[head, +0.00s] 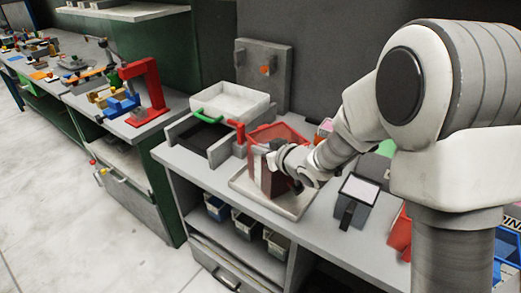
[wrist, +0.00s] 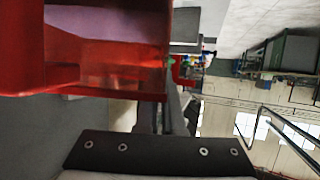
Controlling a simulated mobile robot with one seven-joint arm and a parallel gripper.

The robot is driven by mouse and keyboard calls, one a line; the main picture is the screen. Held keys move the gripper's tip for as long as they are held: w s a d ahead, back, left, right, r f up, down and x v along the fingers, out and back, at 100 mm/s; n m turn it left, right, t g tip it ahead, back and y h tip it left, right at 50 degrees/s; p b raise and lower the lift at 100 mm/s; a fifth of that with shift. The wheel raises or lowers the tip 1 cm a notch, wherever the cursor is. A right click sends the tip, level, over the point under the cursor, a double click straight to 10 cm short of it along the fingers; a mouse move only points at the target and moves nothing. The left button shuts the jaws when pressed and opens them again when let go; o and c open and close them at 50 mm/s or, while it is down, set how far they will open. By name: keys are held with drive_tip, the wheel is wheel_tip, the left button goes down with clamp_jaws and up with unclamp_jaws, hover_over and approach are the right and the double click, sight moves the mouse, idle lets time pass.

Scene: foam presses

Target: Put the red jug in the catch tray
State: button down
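The red jug (head: 265,179) is in the middle of the head view, over the shallow pale catch tray (head: 240,184). Whether its base touches the tray floor is hard to tell. My gripper (head: 285,168) is at the jug's right side, its fingers mostly hidden in the head view. In the wrist view the jug (wrist: 110,82) fills the upper left, and my gripper's narrow grey fingers (wrist: 172,108) stand close together at its edge. The gripper looks shut on the jug.
A white bin with a green handle (head: 231,103) stands behind left. A red press (head: 145,92) stands on the left bench. Several small bins sit on the shelf below.

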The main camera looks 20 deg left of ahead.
drive_tip(key=shift+f, duration=0.15)
drive_tip(key=c, duration=1)
unclamp_jaws()
drive_tip(key=shift+c, duration=0.2)
drive_tip(key=shift+r, duration=0.35)
drive_tip(key=p+v, duration=0.1)
drive_tip(key=v, duration=1.1)
drive_tip(key=shift+f, duration=0.15)
drive_tip(key=shift+d, duration=0.15)
